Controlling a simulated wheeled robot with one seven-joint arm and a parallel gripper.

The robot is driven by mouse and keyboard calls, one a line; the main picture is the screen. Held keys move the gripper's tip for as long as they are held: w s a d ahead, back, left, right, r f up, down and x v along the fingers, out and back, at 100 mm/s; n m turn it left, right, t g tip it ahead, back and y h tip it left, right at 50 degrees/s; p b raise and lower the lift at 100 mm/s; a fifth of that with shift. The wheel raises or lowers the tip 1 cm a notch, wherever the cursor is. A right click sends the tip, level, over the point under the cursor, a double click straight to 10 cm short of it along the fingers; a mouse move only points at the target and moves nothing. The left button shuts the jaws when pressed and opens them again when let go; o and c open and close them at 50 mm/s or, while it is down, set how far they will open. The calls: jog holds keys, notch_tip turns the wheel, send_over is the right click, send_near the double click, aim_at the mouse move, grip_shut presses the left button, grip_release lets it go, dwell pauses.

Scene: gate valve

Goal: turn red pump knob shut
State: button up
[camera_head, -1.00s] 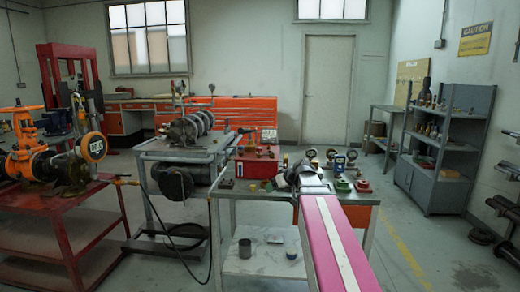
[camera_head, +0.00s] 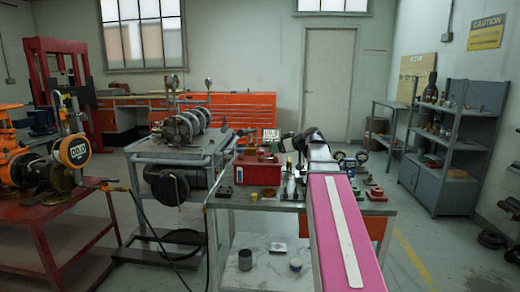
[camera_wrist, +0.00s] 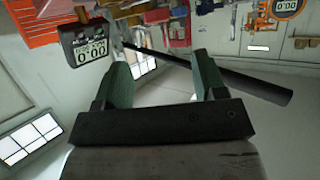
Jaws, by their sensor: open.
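The red pump box (camera_head: 258,170), with a small digital display (camera_head: 270,135) above it, sits on the grey workbench (camera_head: 225,201). I cannot clearly make out a red knob on it. My gripper is at the end of my pink arm, over the bench right of the pump; its fingers are hard to make out in the head view. In the wrist view my gripper (camera_wrist: 163,78) is open, its green fingers apart with nothing held. A dark rod (camera_wrist: 220,68) crosses beyond the fingers, and a display (camera_wrist: 88,48) reading zeros shows at upper left.
A red part (camera_head: 376,194) and small gauges stand on the bench's right side. A cart with a large pump (camera_head: 180,135) is to the left. A red table (camera_head: 65,228) with an orange valve is far left. A grey shelf (camera_head: 447,150) is at right, with clear floor before it.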

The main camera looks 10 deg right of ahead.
aim_at(261, 151)
jog(key=x, duration=1.1)
jog(key=shift+w+r, duration=0.15)
jog(key=shift+w, duration=0.2)
jog(key=c, duration=0.9)
